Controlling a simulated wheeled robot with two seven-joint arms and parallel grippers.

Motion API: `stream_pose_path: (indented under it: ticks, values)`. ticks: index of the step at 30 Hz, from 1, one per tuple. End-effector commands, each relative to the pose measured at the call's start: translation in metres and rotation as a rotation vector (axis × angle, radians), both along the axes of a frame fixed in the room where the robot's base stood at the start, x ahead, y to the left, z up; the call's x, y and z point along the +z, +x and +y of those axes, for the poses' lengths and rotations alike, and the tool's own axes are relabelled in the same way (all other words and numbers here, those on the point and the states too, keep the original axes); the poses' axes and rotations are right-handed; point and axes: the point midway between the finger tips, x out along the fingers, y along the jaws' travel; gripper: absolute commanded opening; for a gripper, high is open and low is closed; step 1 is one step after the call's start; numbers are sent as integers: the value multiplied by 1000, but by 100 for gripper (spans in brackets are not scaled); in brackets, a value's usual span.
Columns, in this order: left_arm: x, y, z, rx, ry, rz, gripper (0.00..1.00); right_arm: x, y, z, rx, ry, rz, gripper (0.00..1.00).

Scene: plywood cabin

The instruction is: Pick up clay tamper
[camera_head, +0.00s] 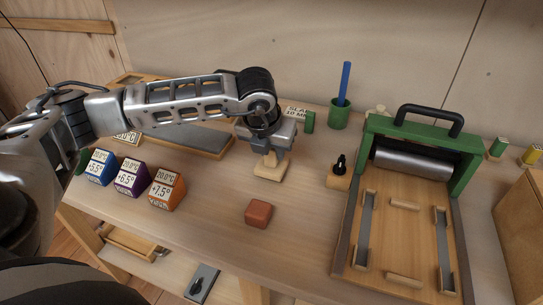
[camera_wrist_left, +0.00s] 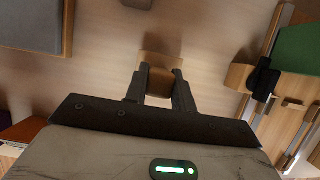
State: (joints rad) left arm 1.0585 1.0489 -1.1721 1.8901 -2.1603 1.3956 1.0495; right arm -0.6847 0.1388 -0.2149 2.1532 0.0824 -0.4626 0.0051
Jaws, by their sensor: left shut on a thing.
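The clay tamper (camera_head: 269,172) is a pale wooden block whose upper part is hidden by my gripper in the head view. My left gripper (camera_head: 271,152) is above it, pointing down, and shut on its upper part. In the left wrist view the tamper (camera_wrist_left: 160,82) sits between the two dark fingers of the gripper (camera_wrist_left: 160,88). I cannot tell whether its base touches the table. My right gripper is not in view.
A reddish-brown block (camera_head: 259,213) lies in front of the tamper. A wooden piece with a black knob (camera_head: 338,172) and a green-framed roller press (camera_head: 374,145) stand to the right. Blue, purple and orange label blocks (camera_head: 167,190) stand left. A green cup (camera_head: 339,114) stands behind.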

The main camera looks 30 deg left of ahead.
Motion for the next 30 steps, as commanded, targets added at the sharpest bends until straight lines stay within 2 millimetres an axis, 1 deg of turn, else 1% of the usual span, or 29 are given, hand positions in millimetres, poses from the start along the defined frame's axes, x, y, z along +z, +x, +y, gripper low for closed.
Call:
stream_pose_path:
  ticks: [2, 3, 5, 9, 11, 12, 15, 18, 21, 25, 30]
  values:
    - [13, 1, 0, 0, -2, -6, 0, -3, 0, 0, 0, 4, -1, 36]
    - [21, -3, -3, -3, -1, -7, 0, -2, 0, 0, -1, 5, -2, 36]
    - [33, -14, -7, -5, 0, -5, 0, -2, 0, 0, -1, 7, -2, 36]
    - [68, -39, -19, -6, -1, -9, 0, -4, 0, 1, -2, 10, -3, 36]
    - [78, -53, -24, -7, 0, -6, 0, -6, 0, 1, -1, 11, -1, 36]
    - [81, -63, -28, -6, 2, -5, 0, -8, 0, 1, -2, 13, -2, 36]
    - [92, -85, -38, -7, 1, -6, 0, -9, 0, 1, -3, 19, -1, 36]
    - [101, -102, -45, -4, 1, -5, 0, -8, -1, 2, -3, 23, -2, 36]
    - [108, -115, -51, -5, 0, -4, 0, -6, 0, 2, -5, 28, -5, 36]
    - [112, -125, -55, -3, 0, -3, 0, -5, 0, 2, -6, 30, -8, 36]
    - [114, -129, -56, -1, 1, -1, 0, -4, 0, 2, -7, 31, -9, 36]
